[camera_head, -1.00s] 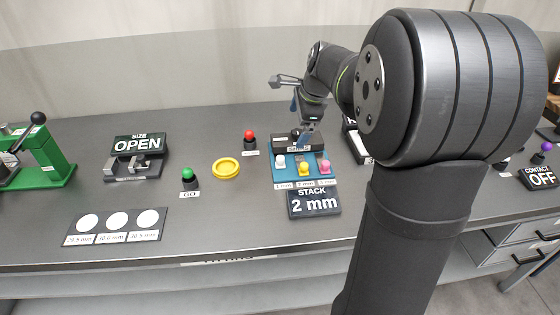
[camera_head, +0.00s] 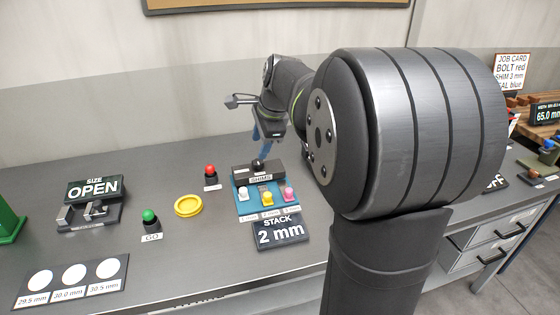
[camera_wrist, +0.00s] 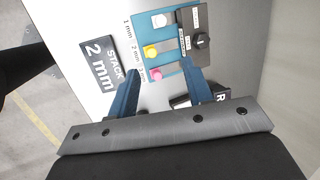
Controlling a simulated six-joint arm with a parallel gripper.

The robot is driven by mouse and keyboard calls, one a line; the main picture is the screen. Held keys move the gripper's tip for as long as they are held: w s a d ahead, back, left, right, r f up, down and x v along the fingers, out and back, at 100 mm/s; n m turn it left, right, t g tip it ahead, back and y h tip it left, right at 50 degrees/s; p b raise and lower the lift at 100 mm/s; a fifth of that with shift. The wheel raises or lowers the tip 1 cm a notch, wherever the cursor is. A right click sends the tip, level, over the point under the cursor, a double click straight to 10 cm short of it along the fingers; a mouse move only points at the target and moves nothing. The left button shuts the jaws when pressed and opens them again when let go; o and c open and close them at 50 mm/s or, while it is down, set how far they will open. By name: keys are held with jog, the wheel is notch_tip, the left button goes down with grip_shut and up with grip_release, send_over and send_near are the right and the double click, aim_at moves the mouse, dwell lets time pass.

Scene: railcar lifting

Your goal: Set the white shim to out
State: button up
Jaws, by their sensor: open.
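The white shim knob (camera_head: 243,193) is the leftmost of three on the blue shim plate (camera_head: 240,208). It also shows in the wrist view (camera_wrist: 160,20). The yellow knob (camera_head: 267,198) sits slightly nearer the stack sign than the white knob and the pink knob (camera_head: 289,194). The stack sign (camera_head: 282,232) reads 2 mm. My gripper (camera_head: 258,132) is open and empty, above and behind the shim station. In the wrist view its two blue fingers (camera_wrist: 158,66) are apart, with the white knob beyond their tips.
A black knob (camera_head: 257,165) stands on the block behind the shims. A red button (camera_head: 210,171), yellow ring (camera_head: 188,206) and green GO button (camera_head: 149,216) are to the left. The job card (camera_head: 511,70) reads bolt red, shim 3 mm. Bare bench lies behind the ring.

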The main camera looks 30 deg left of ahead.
aim_at(243, 189)
jog(key=s+a+f+n+t+h, duration=0.2)
jog(key=s+a+f+n+t, duration=0.25)
jog(key=n, duration=0.85)
jog(key=shift+n+g, duration=0.3)
jog(key=shift+g, duration=0.55)
jog(key=x, duration=0.6)
jog(key=a+x, duration=0.1)
jog(key=x, duration=1.1)
jog(key=shift+w+a+r, duration=0.15)
jog(key=shift+w+r, duration=0.05)
jog(key=shift+c, duration=0.5)
